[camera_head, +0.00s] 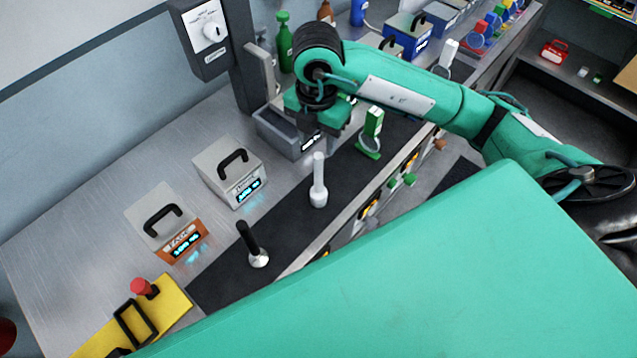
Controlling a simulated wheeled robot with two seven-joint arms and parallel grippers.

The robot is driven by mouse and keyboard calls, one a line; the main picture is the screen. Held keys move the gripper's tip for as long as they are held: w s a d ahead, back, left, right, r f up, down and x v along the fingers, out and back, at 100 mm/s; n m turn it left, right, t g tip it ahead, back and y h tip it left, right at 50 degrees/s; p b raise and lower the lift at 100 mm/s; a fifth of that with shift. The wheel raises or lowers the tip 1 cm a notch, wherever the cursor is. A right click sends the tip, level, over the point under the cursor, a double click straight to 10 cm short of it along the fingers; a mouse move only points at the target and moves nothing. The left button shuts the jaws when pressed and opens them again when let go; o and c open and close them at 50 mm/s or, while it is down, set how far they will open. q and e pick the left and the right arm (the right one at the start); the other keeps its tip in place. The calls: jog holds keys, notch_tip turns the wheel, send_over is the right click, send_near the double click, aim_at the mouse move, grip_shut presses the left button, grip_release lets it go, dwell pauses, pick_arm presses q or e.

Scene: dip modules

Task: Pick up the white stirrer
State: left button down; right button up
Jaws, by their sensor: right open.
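The white stirrer (318,182) stands upright on the dark mat (222,286), with a thin upper shaft and a wider lower end. My right gripper (318,146) hangs from the teal arm coming in from the right, just behind and above the stirrer in the picture. It is open and holds nothing that I can see; its fingertips are partly hard to make out. Whether it touches the stirrer's top cannot be told, but a small gap seems to show. My left gripper is not in view.
A black-handled tool (254,246) stands nearer on the mat. A white box (219,160) and an orange-fronted box (150,218) lie left. A grey bin (281,136) and a green tool (372,130) flank the gripper. A yellow panel (167,307) is front left.

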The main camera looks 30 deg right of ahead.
aim_at(318, 153)
jog(key=shift+f, duration=1.15)
jog(key=shift+s+f+p, duration=0.15)
jog(key=shift+f+p, duration=0.75)
jog(key=shift+f, duration=1.7)
jog(key=shift+c, duration=0.3)
jog(key=c, duration=0.9)
